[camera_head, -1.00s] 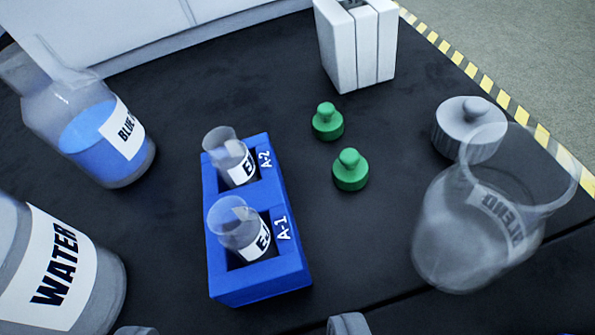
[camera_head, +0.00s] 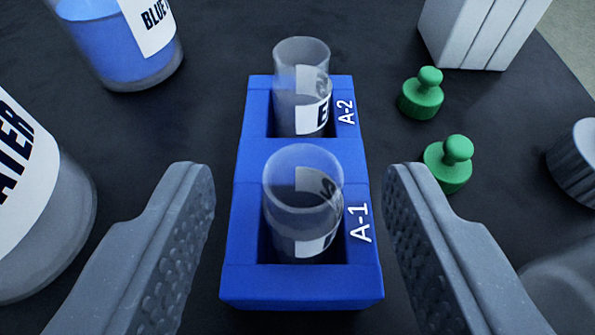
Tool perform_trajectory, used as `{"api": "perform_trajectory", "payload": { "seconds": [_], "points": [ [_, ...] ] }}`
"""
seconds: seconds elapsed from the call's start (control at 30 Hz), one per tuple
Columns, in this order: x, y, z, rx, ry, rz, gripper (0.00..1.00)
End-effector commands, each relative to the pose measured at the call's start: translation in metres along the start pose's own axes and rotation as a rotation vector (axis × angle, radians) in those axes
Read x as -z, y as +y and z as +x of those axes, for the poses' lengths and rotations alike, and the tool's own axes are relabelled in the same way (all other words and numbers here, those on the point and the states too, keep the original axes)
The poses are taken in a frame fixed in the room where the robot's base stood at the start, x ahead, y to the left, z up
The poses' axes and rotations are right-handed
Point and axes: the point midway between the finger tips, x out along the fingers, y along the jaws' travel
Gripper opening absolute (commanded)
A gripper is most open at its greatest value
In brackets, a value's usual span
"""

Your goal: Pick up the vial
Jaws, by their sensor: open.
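Two clear glass vials with white labels stand upright in a blue rack (camera_head: 300,283). The nearer vial (camera_head: 303,190) is in the slot marked A-1. The farther vial (camera_head: 300,75) is in the slot marked A-2. My gripper (camera_head: 300,185) is open and empty. Its two grey, ridged fingers are spread on either side of the rack's near end, with a gap to the rack on both sides. The A-1 vial appears between the fingertips. The lower parts of both vials are hidden inside the rack.
Two green stoppers (camera_head: 421,94) (camera_head: 449,164) lie right of the rack. A bottle of blue liquid (camera_head: 115,40) and a WATER bottle (camera_head: 40,220) stand left. A white block (camera_head: 485,30) is at the upper right. A grey cap (camera_head: 578,165) and part of a glass vessel (camera_head: 565,290) are at the right edge.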

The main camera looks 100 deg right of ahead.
Motion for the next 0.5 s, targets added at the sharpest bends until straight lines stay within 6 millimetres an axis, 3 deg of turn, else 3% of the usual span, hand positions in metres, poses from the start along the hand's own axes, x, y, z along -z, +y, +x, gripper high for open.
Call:
{"api": "perform_trajectory", "payload": {
  "seconds": [0.2, 0.5],
  "points": [
    [-0.001, 0.001, 0.021, -0.002, 0.001, 0.000, 0.48],
    [-0.001, 0.000, 0.024, 0.001, 0.000, -0.001, 0.48]
  ]
}}
